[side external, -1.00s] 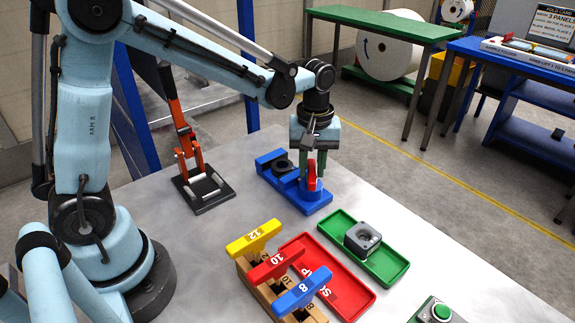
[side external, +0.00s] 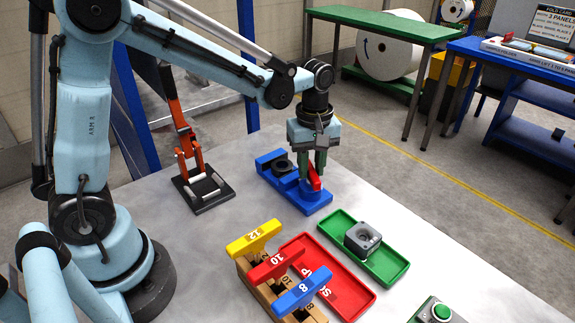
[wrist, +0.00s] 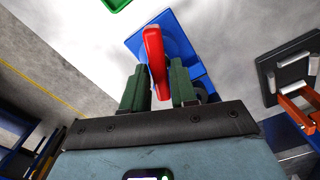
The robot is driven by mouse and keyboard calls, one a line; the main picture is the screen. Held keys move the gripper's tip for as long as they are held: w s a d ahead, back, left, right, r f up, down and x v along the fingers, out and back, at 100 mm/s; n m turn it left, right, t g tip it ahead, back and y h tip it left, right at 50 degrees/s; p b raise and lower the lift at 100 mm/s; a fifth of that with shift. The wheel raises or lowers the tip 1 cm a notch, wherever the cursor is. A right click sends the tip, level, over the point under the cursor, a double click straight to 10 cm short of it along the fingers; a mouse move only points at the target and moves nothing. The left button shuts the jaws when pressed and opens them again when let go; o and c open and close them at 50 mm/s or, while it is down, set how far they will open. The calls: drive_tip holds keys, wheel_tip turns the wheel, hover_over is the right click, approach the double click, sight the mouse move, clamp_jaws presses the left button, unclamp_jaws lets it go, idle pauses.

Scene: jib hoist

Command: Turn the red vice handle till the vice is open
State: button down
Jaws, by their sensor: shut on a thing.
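The blue vice (side external: 310,201) stands on the grey table below my gripper, with a dark round part (side external: 281,166) in its left end. Its red handle (side external: 314,177) is on the right end. My gripper (side external: 312,172) points down, and its green fingers are shut on the red handle. In the wrist view the red handle (wrist: 156,58) stands between the two green fingers (wrist: 158,92), with the blue vice (wrist: 190,50) behind it. The fingers partly hide the handle in the side view, and I cannot tell how wide the vice's jaws stand.
A green tray (side external: 392,268) with a grey part (side external: 362,238) and a red tray (side external: 356,298) lie in front of the vice. A rack (side external: 248,276) holds yellow, red and blue T-handles. An orange toggle clamp (side external: 188,150) stands to the left. A green button box (side external: 440,312) is at the front right.

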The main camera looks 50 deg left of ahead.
drive_tip(key=c, duration=1.1)
unclamp_jaws()
drive_tip(key=shift+o, duration=0.2)
drive_tip(key=shift+r, duration=0.1)
wheel_tip(320, 180, up, 12)
drive_tip(key=m+t, duration=0.3)
drive_tip(key=m, duration=0.2)
approach(311, 168)
wheel_tip(311, 168, up, 3)
drive_tip(key=s+a, duration=0.1)
drive_tip(key=s, duration=0.1)
drive_tip(key=s+a+f+m+t, duration=0.1)
drive_tip(key=s+f+m+t, duration=0.3)
drive_tip(key=s+m, duration=0.2)
drive_tip(key=shift+s+a+f+m, duration=0.2)
drive_tip(key=shift+f+m, duration=0.2)
drive_tip(key=shift+m, duration=0.7)
